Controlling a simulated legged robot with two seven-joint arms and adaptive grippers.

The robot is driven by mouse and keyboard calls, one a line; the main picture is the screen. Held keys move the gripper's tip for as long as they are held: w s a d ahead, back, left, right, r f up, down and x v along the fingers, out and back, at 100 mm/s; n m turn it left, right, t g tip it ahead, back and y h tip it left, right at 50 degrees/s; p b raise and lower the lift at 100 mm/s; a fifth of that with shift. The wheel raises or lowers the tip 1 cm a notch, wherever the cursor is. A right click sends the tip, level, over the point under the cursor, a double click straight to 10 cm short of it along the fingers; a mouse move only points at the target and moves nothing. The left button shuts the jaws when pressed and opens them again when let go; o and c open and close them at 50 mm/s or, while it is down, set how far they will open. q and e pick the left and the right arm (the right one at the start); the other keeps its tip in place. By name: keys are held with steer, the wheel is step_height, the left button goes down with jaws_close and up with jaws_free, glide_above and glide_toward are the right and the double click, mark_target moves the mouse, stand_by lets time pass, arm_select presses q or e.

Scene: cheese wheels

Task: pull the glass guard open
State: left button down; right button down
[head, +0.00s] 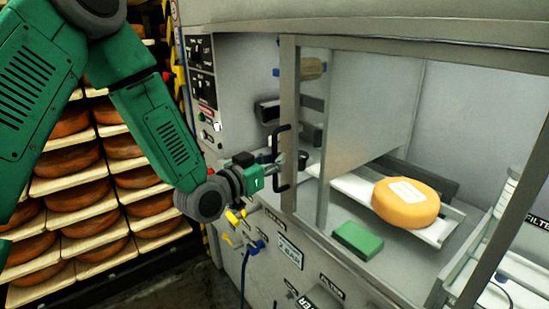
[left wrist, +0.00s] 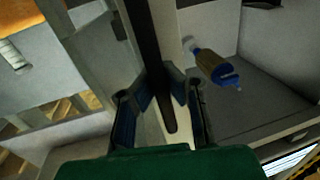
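The glass guard (head: 290,92) is a clear pane in a grey metal frame on the front of the machine. A black bar handle (head: 282,139) stands upright on its left post. My left gripper (head: 283,165) is at the handle, coming in from the left. In the left wrist view the dark handle bar (left wrist: 153,40) runs between the two fingers (left wrist: 167,78), whose tips press close against its sides. The gripper looks shut on it. My right gripper is not in view.
Behind the glass, a yellow cheese wheel (head: 405,203) with a white label lies on a tray (head: 349,187). A green block (head: 357,240) sits in front of it. Yellow and blue fittings (head: 236,217) stick out below my gripper. A cheese rack (head: 75,190) stands at left.

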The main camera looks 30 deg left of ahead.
arm_select(q)
steer(key=shift+s+d+f, duration=0.15)
steer(key=shift+s+d, duration=0.1)
steer(key=shift+d, duration=0.15)
steer(key=shift+s+d+f, duration=0.1)
steer(key=shift+s+f, duration=0.05)
steer(key=shift+f, duration=0.05)
steer(key=shift+d, duration=0.1)
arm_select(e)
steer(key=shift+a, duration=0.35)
